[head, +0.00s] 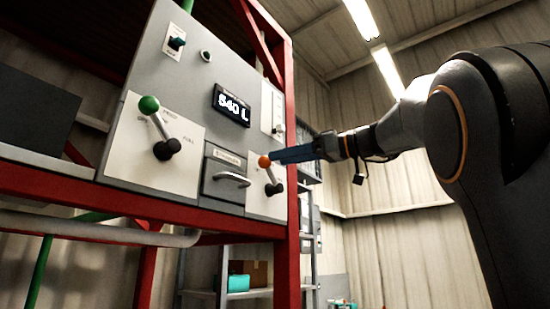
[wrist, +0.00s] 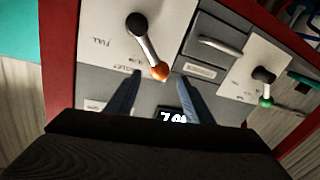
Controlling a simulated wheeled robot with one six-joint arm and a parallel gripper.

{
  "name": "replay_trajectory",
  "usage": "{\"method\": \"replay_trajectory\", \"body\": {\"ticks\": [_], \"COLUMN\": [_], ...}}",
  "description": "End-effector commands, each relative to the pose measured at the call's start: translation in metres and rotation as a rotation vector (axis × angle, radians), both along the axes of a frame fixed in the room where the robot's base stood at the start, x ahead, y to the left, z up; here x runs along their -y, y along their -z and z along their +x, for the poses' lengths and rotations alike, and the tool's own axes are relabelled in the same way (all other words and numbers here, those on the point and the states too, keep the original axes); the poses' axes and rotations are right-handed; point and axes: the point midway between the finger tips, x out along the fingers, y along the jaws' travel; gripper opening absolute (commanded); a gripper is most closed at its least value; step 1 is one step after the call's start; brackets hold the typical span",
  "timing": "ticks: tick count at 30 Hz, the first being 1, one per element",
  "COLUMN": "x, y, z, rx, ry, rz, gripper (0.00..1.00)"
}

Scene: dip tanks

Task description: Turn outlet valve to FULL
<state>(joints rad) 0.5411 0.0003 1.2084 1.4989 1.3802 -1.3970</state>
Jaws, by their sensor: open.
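The outlet valve lever has an orange knob (head: 264,161), a pale shaft and a dark pivot (head: 273,189) on a white plate at the panel's right. In the head view it points up and slightly left. In the wrist view, which sees the panel upside down, the orange knob (wrist: 160,72) lies between my fingertips, and the word FULL (wrist: 100,42) is on the plate at left. My gripper (head: 275,157) is open, its blue fingers reaching in from the right at the knob. I cannot tell whether they touch it.
A green-knobbed lever (head: 149,104) stands on another white plate at left. A drawer front with a curved handle (head: 232,179) sits between the plates. A display (head: 231,103) reads 540 L. A red frame post (head: 293,220) borders the panel at right.

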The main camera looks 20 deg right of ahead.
Motion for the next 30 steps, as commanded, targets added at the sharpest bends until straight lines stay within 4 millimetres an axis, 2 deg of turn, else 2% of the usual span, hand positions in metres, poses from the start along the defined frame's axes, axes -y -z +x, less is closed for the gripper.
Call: {"method": "replay_trajectory", "body": {"ticks": [3,9,18,20,27,30], "x": [-0.014,-0.026,-0.027,-0.027,-0.027,-0.026], "y": [-0.001,0.000,0.001,0.001,0.001,0.001], "z": [0.012,0.023,0.025,0.025,0.025,0.025], "rx": [-0.002,-0.002,-0.002,-0.002,-0.003,-0.003], "ry": [-0.002,-0.001,0.001,0.001,0.001,0.002], "rz": [0.002,0.000,0.001,0.001,0.000,0.001], "gripper": [0.47,0.47,0.47,0.39,0.00,0.00]}}
